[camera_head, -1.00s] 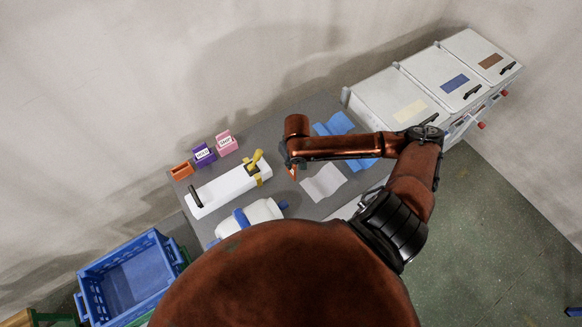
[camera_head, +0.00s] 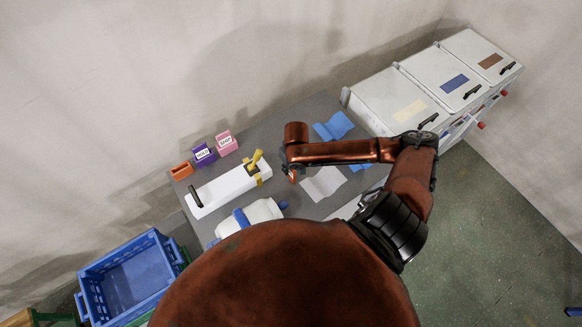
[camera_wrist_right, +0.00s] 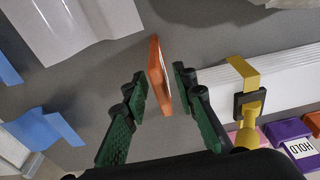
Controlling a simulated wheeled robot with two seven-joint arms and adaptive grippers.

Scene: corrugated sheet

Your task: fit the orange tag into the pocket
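The orange tag (camera_wrist_right: 159,75) appears in the right wrist view between the green-padded fingers of my right gripper (camera_wrist_right: 160,90). It is a thin slab seen mostly edge-on. Narrow gaps show on both sides of it, so the fingers look open around it. In the head view a small part of the tag (camera_head: 292,177) shows below my right gripper (camera_head: 290,168); the arm hides the rest. Whether it touches the table is unclear. An orange open-topped box (camera_head: 181,170) stands at the table's left. I cannot tell which thing is the pocket. My left gripper is not in view.
Purple (camera_head: 203,155) and pink (camera_head: 226,143) labelled boxes stand by the orange one. A long white block (camera_head: 222,189) with a yellow clamp (camera_head: 259,165) lies in front. A pale sheet (camera_head: 323,184) and blue pieces (camera_head: 336,125) are nearby. A blue crate (camera_head: 129,276) stands left.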

